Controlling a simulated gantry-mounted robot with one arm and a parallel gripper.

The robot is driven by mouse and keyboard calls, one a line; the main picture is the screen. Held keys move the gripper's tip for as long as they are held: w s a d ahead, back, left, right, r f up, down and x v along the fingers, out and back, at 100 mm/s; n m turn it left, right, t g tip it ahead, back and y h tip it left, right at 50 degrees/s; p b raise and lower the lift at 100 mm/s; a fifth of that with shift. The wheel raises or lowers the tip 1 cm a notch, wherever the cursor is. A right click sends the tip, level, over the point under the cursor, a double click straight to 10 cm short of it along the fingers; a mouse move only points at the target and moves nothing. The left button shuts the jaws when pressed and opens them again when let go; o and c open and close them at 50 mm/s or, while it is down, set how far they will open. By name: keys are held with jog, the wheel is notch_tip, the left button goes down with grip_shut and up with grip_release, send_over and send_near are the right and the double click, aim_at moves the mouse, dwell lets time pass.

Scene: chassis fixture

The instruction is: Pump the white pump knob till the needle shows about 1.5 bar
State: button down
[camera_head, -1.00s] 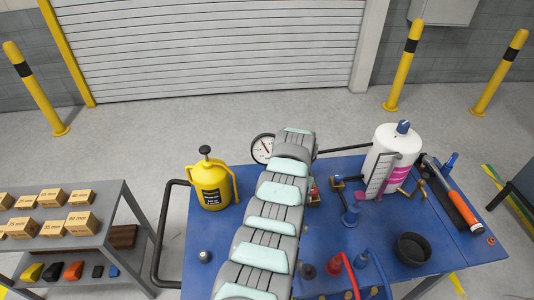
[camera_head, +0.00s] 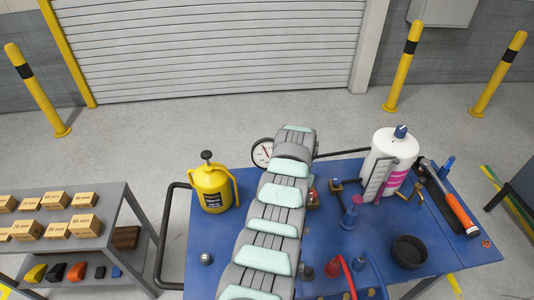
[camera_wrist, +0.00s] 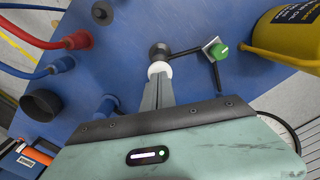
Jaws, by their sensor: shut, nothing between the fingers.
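The white pump knob (camera_wrist: 158,68) shows in the wrist view at the tips of my gripper, with a dark round part (camera_wrist: 160,50) beyond it. My gripper (camera_wrist: 158,82) is shut, its fingers together and empty. The tips overlap the knob's near edge in the picture; whether they touch it I cannot tell. In the head view my arm hides the knob and fingers. The round white gauge (camera_head: 262,152) shows partly to the left of my arm; its needle is too small to read.
A yellow can (camera_head: 211,190) stands left of my arm on the blue table (camera_head: 222,237).

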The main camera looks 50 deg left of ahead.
jog(key=shift+f, duration=0.15)
notch_tip(320, 180, down, 5)
jog(key=b, duration=0.4)
notch_tip(320, 180, up, 6)
jog(key=p, duration=0.4)
jog(key=shift+f, duration=0.35)
notch_tip(320, 180, down, 4)
jog(key=b, duration=0.4)
jog(key=shift+f, duration=0.25)
notch_tip(320, 180, up, 5)
jog(key=p, duration=0.3)
jog(key=shift+f, duration=0.2)
